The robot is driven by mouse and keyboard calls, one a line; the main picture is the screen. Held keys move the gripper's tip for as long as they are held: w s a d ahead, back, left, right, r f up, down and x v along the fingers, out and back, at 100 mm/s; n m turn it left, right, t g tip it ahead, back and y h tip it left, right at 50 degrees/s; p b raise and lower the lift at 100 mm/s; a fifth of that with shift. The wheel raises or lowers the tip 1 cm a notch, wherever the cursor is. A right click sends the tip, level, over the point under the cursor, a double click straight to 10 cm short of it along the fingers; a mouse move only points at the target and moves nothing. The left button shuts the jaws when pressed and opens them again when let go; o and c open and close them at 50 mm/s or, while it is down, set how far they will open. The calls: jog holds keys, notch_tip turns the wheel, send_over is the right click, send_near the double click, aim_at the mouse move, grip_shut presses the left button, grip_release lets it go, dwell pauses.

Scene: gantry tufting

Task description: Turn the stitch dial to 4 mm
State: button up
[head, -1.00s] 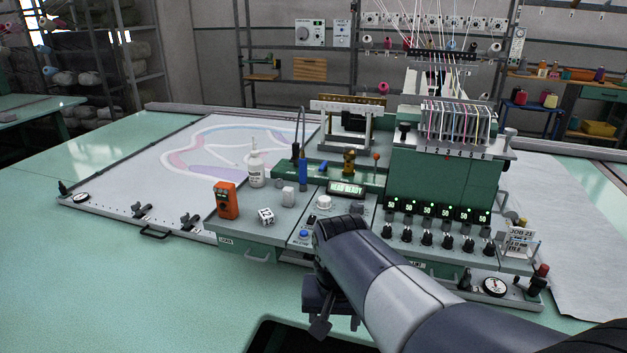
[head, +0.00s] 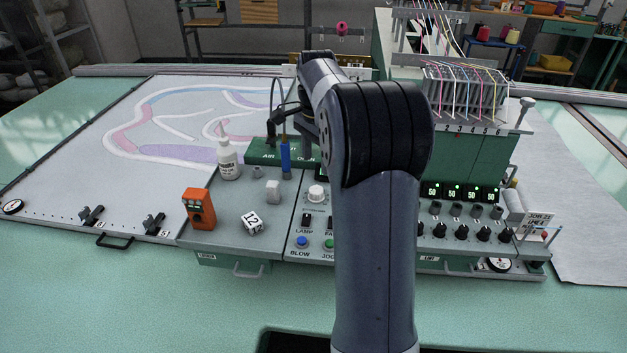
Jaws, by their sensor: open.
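A round white dial (head: 317,194) sits on the grey control panel, above the LAMP switch. It looks like the stitch dial, but its label and setting are too small to read. My gripper (head: 284,122) shows as dark parts left of my arm's upper end, raised in front of the green AIR block in the picture. It is open, appears empty, and is apart from the dial. My arm hides the panel just right of the dial, including most of the display.
A blue BLOW button (head: 302,242) and a green JOG button (head: 329,243) lie below the dial. A white block (head: 273,192), a "12" cube (head: 252,223), an orange meter (head: 199,209) and a white bottle (head: 228,160) stand left. A blue-handled tool (head: 285,160) stands behind.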

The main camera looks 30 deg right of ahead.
aim_at(316, 189)
notch_tip(316, 189, down, 9)
jog(key=shift+f+p, duration=0.1)
jog(key=shift+p, duration=0.4)
jog(key=shift+c, duration=0.2)
jog(key=c, duration=0.9)
